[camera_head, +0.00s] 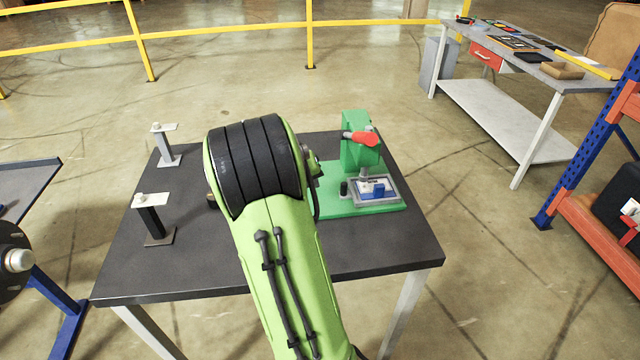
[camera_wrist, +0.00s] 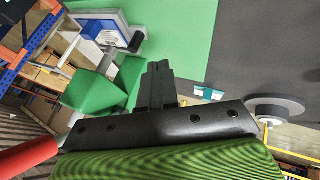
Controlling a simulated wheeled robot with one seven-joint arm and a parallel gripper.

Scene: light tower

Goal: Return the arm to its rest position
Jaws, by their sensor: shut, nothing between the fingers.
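My green arm with its black-banded joint (camera_head: 256,160) reaches up over the dark table (camera_head: 200,262) in the head view. My gripper is hidden behind that joint there. In the wrist view my gripper (camera_wrist: 158,70) has its dark fingers together, with nothing between them. The green fixture (camera_head: 358,150) with a red handle (camera_head: 362,137) stands on the table right of my arm. In the wrist view its green base (camera_wrist: 185,25) shows beyond my fingers, and the red handle also shows (camera_wrist: 28,158) at the lower left.
A grey tray with a blue and white piece (camera_head: 374,190) sits on the fixture's base. Two posts with light tops (camera_head: 162,143) (camera_head: 150,205) stand on the table's left side. A workbench (camera_head: 500,105), an orange-blue rack (camera_head: 590,215) and yellow rails (camera_head: 220,30) stand around.

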